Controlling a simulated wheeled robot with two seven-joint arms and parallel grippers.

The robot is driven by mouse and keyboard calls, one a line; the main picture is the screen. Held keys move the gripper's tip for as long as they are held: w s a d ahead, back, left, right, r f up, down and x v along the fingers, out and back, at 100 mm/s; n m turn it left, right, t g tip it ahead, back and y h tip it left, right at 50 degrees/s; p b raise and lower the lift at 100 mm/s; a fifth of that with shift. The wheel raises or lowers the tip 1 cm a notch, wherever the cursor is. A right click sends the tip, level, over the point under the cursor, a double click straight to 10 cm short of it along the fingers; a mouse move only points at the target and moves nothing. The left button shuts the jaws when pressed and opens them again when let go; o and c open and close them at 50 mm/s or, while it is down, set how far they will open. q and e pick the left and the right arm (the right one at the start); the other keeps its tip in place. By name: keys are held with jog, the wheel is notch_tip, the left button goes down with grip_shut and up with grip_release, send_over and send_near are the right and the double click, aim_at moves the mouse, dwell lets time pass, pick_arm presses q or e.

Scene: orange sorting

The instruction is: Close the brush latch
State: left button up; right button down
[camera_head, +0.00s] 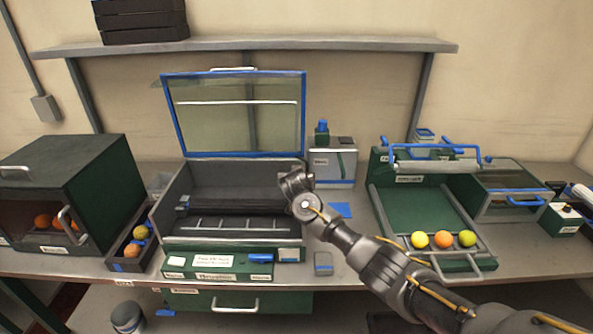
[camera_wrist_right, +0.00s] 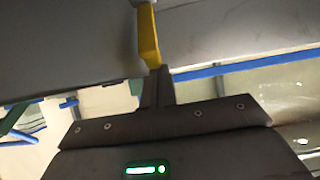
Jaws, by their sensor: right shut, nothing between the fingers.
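The brush machine is a grey open-topped box (camera_head: 170,195) with its blue-framed clear lid (camera_head: 304,110) raised. A dark roller or brush bar (camera_head: 235,206) lies inside it. My right gripper (camera_head: 290,178) is at the box's right rear corner, shut and empty; its arm hides that corner. In the right wrist view, the shut fingers (camera_wrist_right: 155,85) point at a yellow lever-like piece (camera_wrist_right: 148,38), against a grey surface. The fingertips meet its lower end in the picture; I cannot tell if they touch. It may be the latch. My left gripper is not in view.
A dark green cabinet (camera_head: 95,165) with oranges stands left. A green tray (camera_head: 405,205) holding several fruits is at right. A grey box with a blue-capped bottle (camera_head: 322,133) stands behind my gripper. A shelf (camera_head: 300,43) runs above.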

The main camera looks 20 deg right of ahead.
jog(key=shift+w+f, duration=0.1)
jog(key=shift+w+d+f+b, duration=0.25)
jog(key=shift+w+b, duration=0.3)
jog(key=shift+b, duration=0.35)
jog(key=shift+w, duration=0.1)
jog(key=shift+r, duration=0.1)
jog(key=shift+w+d+r, duration=0.15)
jog(key=r+b+v, duration=0.1)
jog(key=v, duration=0.7)
jog(key=shift+b, duration=0.3)
jog(key=shift+w+f, duration=0.1)
jog(key=shift+w, duration=0.15)
